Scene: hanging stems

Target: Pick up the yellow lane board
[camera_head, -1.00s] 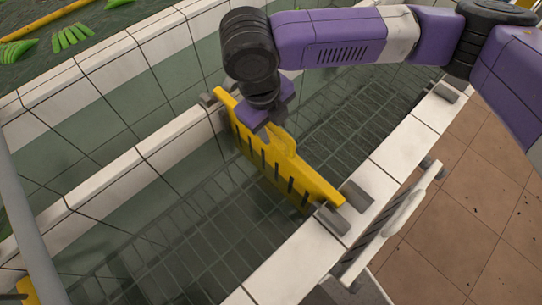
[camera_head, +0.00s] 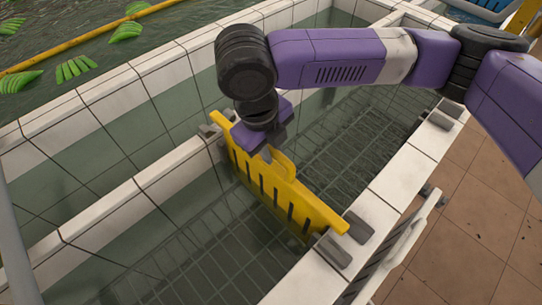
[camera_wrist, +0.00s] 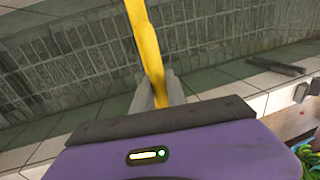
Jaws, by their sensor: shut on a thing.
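The yellow lane board (camera_head: 262,187), a slotted panel with a raised handle, spans the narrow water channel. Its left end is by a grey bracket (camera_head: 210,131) on the inner wall. Its right end is over the gap between two grey brackets (camera_head: 335,251) on the white ledge. My gripper (camera_head: 268,153) is above the board, shut on its handle. In the wrist view, the yellow board (camera_wrist: 147,40) runs up from between the grey fingers of my gripper (camera_wrist: 158,90). The board's lower edge is hard to make out against the water.
The white tiled ledge (camera_head: 398,183) and inner wall (camera_head: 130,185) border the channel. A grey rail (camera_head: 14,245) stands at left. Green floats (camera_head: 75,70) and a yellow pole (camera_head: 95,38) lie at the upper left. Brown floor tiles (camera_head: 470,225) are at right.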

